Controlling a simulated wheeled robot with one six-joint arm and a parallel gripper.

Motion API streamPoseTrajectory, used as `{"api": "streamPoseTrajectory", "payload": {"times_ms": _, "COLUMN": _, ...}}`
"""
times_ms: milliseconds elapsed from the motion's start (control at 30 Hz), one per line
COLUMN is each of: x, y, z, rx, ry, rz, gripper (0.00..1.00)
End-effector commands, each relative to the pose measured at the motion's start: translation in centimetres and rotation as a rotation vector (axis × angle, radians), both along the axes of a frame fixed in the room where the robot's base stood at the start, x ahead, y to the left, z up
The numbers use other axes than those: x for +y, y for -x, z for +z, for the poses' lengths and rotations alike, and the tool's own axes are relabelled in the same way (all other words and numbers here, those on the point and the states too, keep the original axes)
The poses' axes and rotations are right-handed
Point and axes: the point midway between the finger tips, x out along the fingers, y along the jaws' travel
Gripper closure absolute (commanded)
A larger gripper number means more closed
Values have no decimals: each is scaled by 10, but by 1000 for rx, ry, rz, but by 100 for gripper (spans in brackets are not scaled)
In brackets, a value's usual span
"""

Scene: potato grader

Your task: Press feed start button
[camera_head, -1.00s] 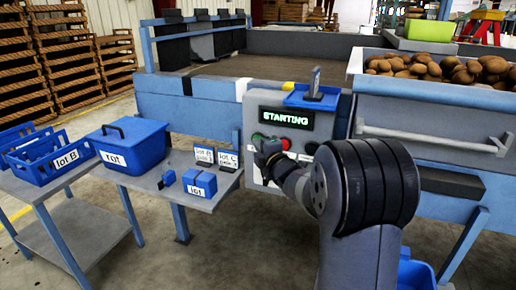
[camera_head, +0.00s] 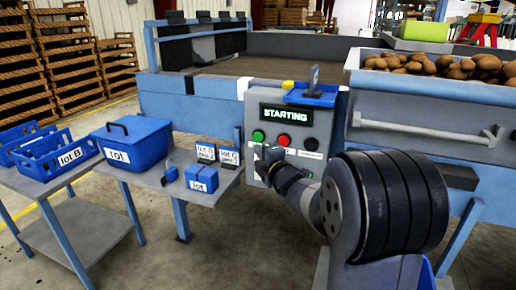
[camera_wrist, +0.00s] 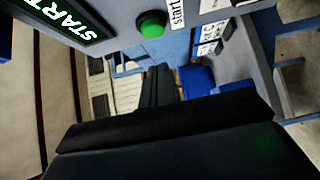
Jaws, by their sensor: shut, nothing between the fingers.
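The green start button (camera_head: 258,137) sits at the left of the control panel, under a display (camera_head: 286,117) reading "STARTING". In the wrist view the green button (camera_wrist: 151,25) shows above my fingers, with a "start" label beside it. My gripper (camera_head: 270,155) is shut and empty, just below the button row in the head view. In the wrist view my dark fingers (camera_wrist: 165,140) fill the lower part, apart from the button.
A red button (camera_head: 284,140) and a black knob (camera_head: 311,144) sit right of the green one. A blue tray (camera_head: 311,97) sits on top of the panel. A side table on the left holds a blue "rot" box (camera_head: 133,146). Potatoes (camera_head: 440,65) fill the bin at right.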

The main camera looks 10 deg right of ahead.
Motion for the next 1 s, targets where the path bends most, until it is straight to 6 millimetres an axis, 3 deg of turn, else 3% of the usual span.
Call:
{"api": "streamPoseTrajectory", "payload": {"times_ms": 200, "x": -8, "y": 38, "z": 2, "rx": -1, "ry": 1, "rz": -1, "gripper": 100}}
{"api": "streamPoseTrajectory", "payload": {"times_ms": 400, "x": -11, "y": 60, "z": 2, "rx": -2, "ry": 1, "rz": 1, "gripper": 100}}
{"api": "streamPoseTrajectory", "payload": {"times_ms": 600, "x": -12, "y": 66, "z": 0, "rx": -1, "ry": 1, "rz": 1, "gripper": 100}}
{"api": "streamPoseTrajectory", "payload": {"times_ms": 1000, "x": -11, "y": 60, "z": 0, "rx": -2, "ry": 2, "rz": 3, "gripper": 100}}
